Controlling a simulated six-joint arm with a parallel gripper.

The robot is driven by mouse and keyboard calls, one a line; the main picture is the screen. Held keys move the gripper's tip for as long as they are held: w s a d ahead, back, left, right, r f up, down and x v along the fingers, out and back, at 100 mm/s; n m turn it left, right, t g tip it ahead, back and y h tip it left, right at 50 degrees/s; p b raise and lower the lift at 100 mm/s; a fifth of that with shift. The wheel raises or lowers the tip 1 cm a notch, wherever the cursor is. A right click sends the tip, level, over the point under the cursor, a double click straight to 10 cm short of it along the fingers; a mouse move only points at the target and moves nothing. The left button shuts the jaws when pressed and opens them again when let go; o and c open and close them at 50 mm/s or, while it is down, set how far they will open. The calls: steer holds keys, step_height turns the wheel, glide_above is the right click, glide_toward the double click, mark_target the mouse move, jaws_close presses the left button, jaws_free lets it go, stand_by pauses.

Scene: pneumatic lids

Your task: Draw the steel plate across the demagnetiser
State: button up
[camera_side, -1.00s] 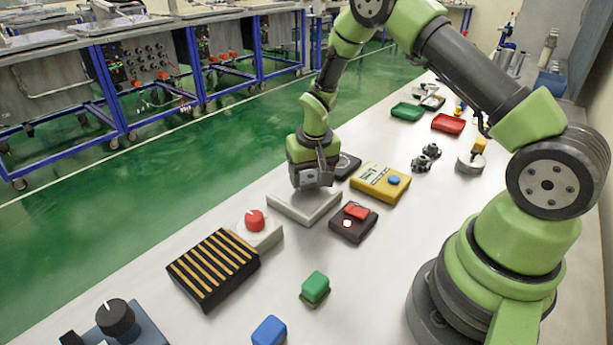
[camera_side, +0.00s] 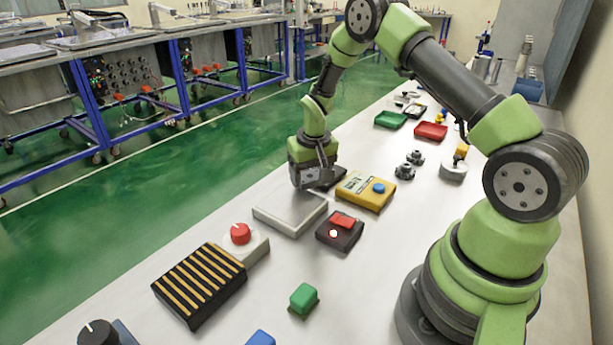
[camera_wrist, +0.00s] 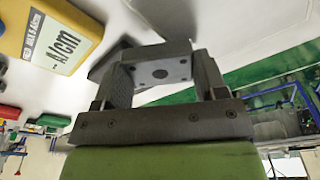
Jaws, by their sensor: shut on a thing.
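My gripper (camera_side: 311,180) is shut on the steel plate, a small grey plate with several holes. The plate shows between the fingers in the wrist view (camera_wrist: 176,68). In the side view the fingers hide much of it. A pale flat slab, which looks like the demagnetiser (camera_side: 283,215), lies on the bench. My gripper is low at the slab's far end, near its edge. I cannot tell whether the plate touches the slab or is just above it.
A dark box with a red switch (camera_side: 343,221) and a yellow meter (camera_side: 362,191) stand right of the slab. A dark object (camera_side: 333,181) sits just behind my gripper. A red-knob box (camera_side: 244,237), a striped black block (camera_side: 199,284) and a green block (camera_side: 303,299) are nearer.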

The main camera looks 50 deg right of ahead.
steer(key=shift+d+r, duration=0.1)
steer(key=shift+d, duration=0.35)
steer(key=shift+d+r, duration=0.6)
steer(key=shift+r, duration=2.3)
